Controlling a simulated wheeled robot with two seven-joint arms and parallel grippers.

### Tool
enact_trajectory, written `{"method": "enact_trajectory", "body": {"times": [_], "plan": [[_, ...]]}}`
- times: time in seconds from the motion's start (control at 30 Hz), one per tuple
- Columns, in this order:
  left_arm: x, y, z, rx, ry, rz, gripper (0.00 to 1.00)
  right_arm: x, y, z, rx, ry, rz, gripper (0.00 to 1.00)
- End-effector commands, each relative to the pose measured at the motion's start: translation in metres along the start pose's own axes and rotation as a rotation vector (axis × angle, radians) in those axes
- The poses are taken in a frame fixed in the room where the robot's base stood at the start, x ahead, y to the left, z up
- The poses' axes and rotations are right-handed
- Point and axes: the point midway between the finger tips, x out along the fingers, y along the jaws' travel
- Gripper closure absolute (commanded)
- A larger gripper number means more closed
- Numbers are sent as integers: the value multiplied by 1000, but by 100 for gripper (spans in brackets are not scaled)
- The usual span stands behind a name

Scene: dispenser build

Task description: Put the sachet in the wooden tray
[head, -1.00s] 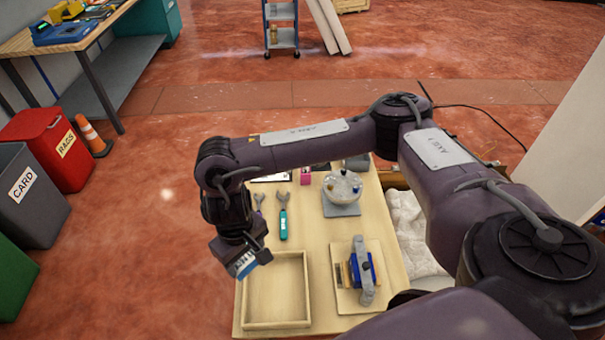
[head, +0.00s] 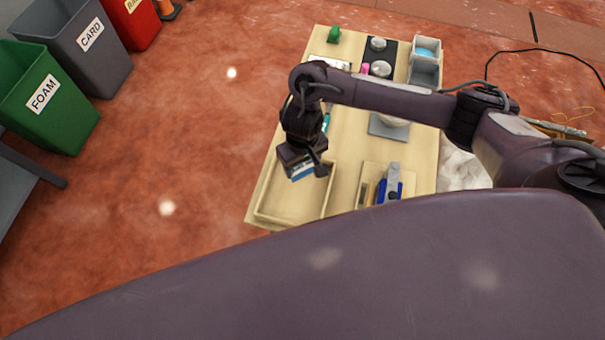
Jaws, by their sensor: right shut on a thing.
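The wooden tray (head: 292,220) is a shallow pale box at the near left corner of the table. My right gripper (head: 304,172) points down over the far part of the tray. It is shut on the sachet (head: 301,173), a small blue and white packet, which shows between the fingers. The sachet appears to be above the tray floor; the exact height cannot be told. My left gripper is not in view.
Right of the tray, a wooden board (head: 371,180) holds a blue and grey device (head: 390,184). A grey-based dispenser (head: 388,126) stands behind it, partly hidden by my arm. Grey bins (head: 425,70) stand at the far right. My dark arm link covers the foreground.

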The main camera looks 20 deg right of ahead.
Motion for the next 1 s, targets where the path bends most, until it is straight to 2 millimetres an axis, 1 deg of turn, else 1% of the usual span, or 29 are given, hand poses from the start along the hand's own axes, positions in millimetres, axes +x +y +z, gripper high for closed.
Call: {"method": "enact_trajectory", "body": {"times": [0.13,0.2,0.3,0.4,0.8,0.83,0.97,1.0], "plan": [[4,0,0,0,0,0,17,12,0,0,0,0,-1,60],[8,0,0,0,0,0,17,23,0,0,0,-1,0,60],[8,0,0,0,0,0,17,37,0,0,0,-1,1,60],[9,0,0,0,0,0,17,46,0,0,0,0,1,60],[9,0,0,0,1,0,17,51,0,0,1,1,0,60],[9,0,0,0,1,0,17,51,0,-1,1,2,0,35],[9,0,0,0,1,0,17,50,0,-1,0,2,0,18],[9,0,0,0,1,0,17,50,0,-1,0,2,0,15]]}}
